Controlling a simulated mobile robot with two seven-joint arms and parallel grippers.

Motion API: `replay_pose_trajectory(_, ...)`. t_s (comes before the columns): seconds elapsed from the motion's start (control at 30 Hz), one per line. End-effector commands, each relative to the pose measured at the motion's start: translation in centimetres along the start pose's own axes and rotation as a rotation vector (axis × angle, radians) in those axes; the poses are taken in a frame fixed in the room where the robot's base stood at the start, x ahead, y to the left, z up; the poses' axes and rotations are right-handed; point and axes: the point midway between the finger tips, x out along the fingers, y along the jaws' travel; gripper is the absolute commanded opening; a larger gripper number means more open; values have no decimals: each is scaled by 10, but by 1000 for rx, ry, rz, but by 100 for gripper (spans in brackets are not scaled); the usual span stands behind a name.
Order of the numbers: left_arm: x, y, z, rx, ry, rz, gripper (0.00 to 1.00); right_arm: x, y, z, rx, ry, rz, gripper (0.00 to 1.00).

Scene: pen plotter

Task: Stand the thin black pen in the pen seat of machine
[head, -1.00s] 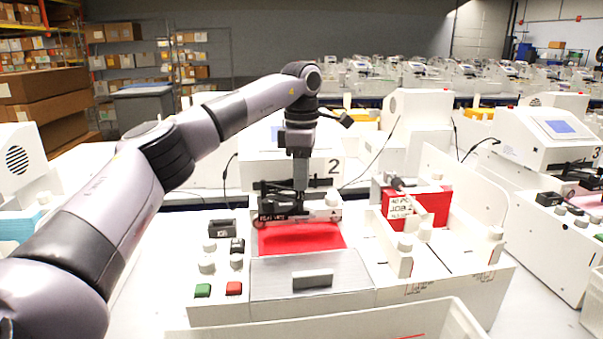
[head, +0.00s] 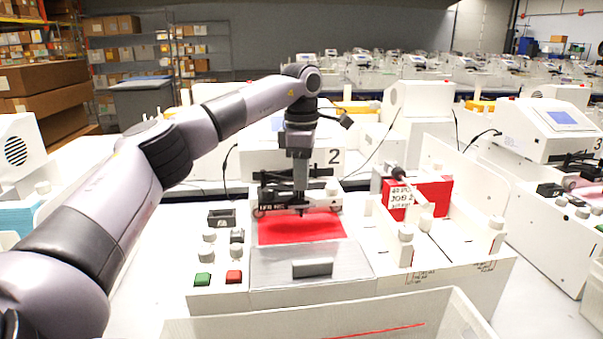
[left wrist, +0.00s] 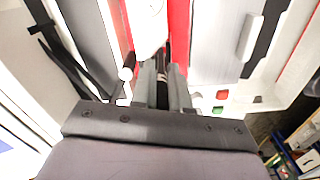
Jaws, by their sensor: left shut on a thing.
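My left gripper (head: 300,207) is over the front of the white machine marked 2 (head: 225,262), at the back edge of its red sheet (head: 300,229). It is shut on a thin dark object, apparently the black pen, whose dark length shows between the fingers (left wrist: 163,88) in the left wrist view. The dark carriage bar (head: 272,182) of the machine is right behind the gripper. The pen seat is hidden or too small to make out, so I cannot tell whether the pen touches it. My right gripper is out of view.
Green (head: 203,279) and red (head: 234,277) buttons and several knobs are left of the sheet. A red holder (head: 432,192) with a white job card (head: 398,197) stands right. A white bin (head: 340,325) is in front. Another machine (head: 545,140) stands at right.

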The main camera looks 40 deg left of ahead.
Motion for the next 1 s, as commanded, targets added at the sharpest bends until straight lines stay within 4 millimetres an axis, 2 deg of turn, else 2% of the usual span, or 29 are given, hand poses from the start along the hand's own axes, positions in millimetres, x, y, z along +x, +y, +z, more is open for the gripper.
replay_pose_trajectory(0.8,21,0,0,-1,0,0,0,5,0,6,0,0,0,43)
replay_pose_trajectory(0.83,21,0,0,0,0,0,18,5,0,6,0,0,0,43)
replay_pose_trajectory(0.9,20,0,0,0,0,0,41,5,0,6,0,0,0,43)
replay_pose_trajectory(0.93,20,0,0,-1,0,1,45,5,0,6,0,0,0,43)
replay_pose_trajectory(1.0,20,0,0,-1,0,2,45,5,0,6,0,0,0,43)
